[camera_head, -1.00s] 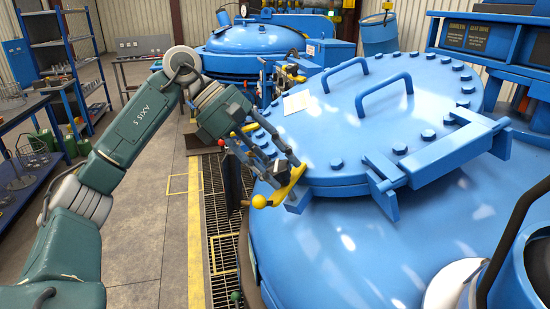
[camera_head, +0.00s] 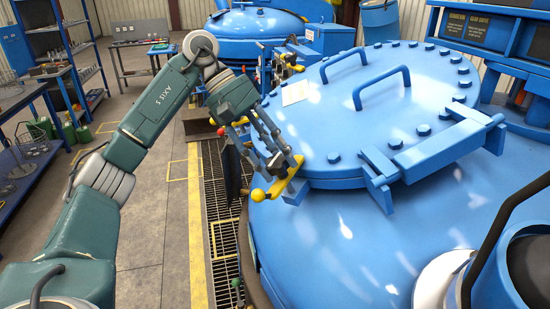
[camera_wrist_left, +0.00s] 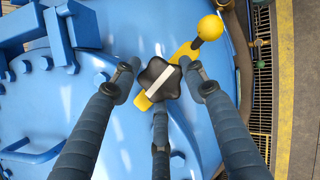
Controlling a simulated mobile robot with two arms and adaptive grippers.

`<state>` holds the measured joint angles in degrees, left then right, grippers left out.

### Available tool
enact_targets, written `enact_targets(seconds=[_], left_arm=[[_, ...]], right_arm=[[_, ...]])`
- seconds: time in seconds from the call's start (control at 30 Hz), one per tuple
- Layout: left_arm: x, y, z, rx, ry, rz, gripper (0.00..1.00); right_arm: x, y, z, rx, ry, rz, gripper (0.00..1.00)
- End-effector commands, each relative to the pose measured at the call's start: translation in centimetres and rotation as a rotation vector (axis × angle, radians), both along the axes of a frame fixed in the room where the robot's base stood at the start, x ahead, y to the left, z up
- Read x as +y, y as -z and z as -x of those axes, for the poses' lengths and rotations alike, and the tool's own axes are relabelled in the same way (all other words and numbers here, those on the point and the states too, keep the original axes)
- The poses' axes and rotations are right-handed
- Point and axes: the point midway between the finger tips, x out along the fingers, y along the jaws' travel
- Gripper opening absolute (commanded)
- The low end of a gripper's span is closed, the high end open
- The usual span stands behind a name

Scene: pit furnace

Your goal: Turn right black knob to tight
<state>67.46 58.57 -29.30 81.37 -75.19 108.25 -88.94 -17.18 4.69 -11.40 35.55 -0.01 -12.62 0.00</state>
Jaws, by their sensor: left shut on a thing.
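The black knob (camera_wrist_left: 170,86) has lobes and a white stripe across its top. It sits on a yellow lever (camera_wrist_left: 187,50) with a yellow ball at its end. In the wrist view the stripe slants from lower left to upper right. The fingers of my left gripper (camera_wrist_left: 157,95) stand around the knob and are shut on it. In the head view my left gripper (camera_head: 284,157) is at the left edge of the blue lid, over the yellow lever (camera_head: 275,188). My right gripper is not in view.
The round blue lid (camera_head: 350,130) has bolts, two raised handles and a hinge bracket (camera_head: 440,150) at its front right. A floor grating (camera_head: 222,230) runs left of the furnace. A second blue furnace (camera_head: 255,30) stands behind. Shelves and a workbench stand at the left.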

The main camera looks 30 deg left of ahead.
Motion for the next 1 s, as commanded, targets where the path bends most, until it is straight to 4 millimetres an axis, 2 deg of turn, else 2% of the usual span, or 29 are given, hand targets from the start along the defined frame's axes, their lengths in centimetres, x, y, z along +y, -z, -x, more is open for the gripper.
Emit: enact_targets(seconds=[0.27, 0.3, 0.37, 0.77, 1.0], left_arm=[[-0.3, 0.0, 0.2, 0.003, 0.010, 0.003, 0.17], [-0.3, 0.0, 0.2, 0.004, 0.010, 0.002, 0.47], [-0.3, 0.0, 0.2, 0.004, 0.010, 0.002, 0.59], [0.3, -0.4, 0.2, 0.004, 0.003, 0.000, 0.59], [2.7, -4.0, 0.7, -0.002, 0.001, 0.000, 0.59]], right_arm=[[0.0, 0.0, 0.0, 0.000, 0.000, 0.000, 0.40], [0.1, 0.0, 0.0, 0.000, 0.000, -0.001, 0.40], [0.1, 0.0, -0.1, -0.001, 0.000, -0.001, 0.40], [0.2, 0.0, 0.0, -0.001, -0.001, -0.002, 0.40], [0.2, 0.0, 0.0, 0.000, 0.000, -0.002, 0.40]])
